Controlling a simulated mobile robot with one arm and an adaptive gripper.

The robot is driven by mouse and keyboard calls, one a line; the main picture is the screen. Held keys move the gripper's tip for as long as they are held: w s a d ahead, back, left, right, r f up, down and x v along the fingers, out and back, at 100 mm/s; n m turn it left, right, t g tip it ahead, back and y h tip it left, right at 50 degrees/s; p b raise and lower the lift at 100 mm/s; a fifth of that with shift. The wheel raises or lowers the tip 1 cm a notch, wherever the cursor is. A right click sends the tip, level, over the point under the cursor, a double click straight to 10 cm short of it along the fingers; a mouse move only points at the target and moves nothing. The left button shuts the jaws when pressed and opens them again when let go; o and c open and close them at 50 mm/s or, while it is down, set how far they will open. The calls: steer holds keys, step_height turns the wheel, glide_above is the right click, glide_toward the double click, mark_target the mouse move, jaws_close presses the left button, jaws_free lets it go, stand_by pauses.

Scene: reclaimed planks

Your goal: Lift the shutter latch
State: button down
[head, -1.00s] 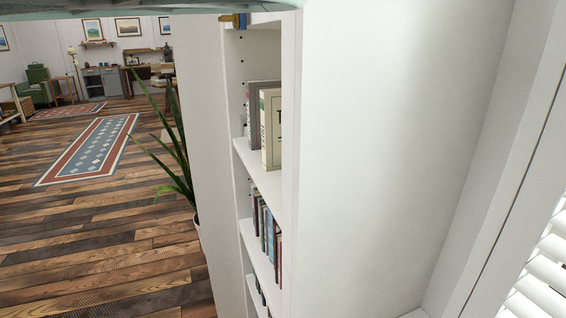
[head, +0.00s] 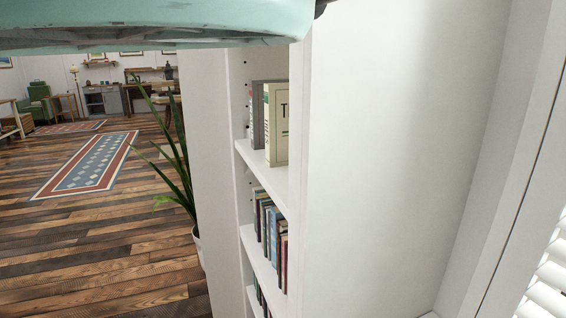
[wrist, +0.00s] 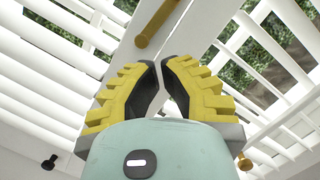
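In the wrist view a brass bar with a rounded end (wrist: 155,24), which looks like the shutter latch, sits on the white upright between the shutter panels (wrist: 50,48). My gripper (wrist: 160,62) has yellow ribbed fingers with black pads. The fingertips are almost together, with only a thin gap and nothing seen between them. They point at the upright just below the bar's rounded end and appear apart from it. The bar's upper end is cut off by the frame. The head view does not show the latch or my fingers.
A brass knob (wrist: 243,162) and a black knob (wrist: 49,162) show low in the wrist view. In the head view a white bookshelf (head: 213,150) with books stands beside a potted plant (head: 178,165). White slats (head: 545,285) are at the lower right. The plank floor at left is open.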

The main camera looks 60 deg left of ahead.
steer(key=b+v, duration=0.1)
steer(key=v, duration=0.6)
steer(key=shift+a, duration=0.15)
steer(key=shift+s, duration=0.1)
